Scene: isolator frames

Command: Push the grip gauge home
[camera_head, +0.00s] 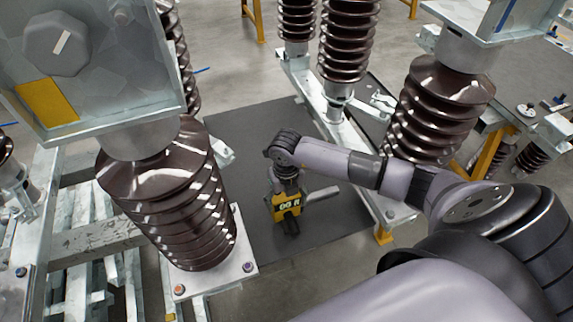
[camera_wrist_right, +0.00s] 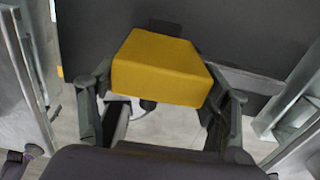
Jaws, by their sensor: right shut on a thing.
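The gauge's far end is hidden in the wrist view. I cannot tell whether it touches anything beyond the fingers. My left gripper is not in view.
A ribbed brown insulator (camera_head: 178,205) stands on the left, under a metal box with a yellow plate (camera_head: 47,102). Another ribbed insulator (camera_head: 437,112) stands close behind my right arm. Steel frame beams (camera_head: 355,150) flank the dark floor mat (camera_head: 240,135), which has open room.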

